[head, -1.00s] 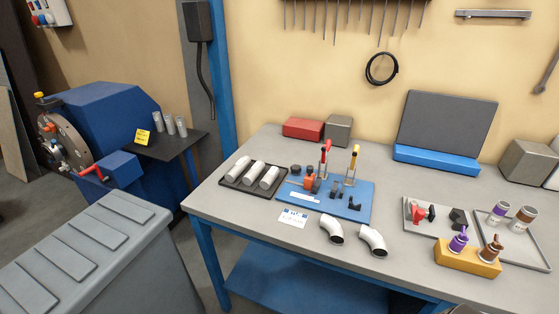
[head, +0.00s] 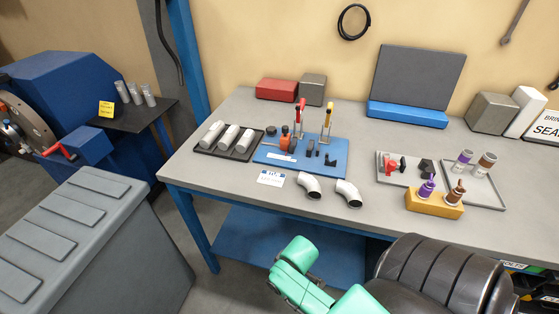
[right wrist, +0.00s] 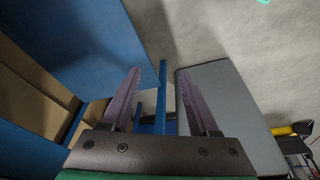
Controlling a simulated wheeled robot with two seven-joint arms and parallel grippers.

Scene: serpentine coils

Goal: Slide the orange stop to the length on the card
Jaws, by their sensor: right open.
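The orange stop (head: 285,142) sits toward the left of the blue fixture board (head: 330,165) on the workbench. The board also carries a red-handled clamp (head: 300,108), a yellow-handled clamp (head: 327,118) and small dark blocks. The white card (head: 271,178) with a blue strip lies at the front left edge of the board; its writing is too small to read. My right gripper (right wrist: 160,80) is open and empty in the right wrist view, with blue bench parts and floor beyond it. My left gripper is not in view.
A black tray with several light tubes (head: 228,137) lies left of the board. Two metal elbows (head: 310,186) lie in front of it. Right are a yellow block (head: 433,205) with bottles and a tray (head: 490,195). A grey bin (head: 85,240) stands front left.

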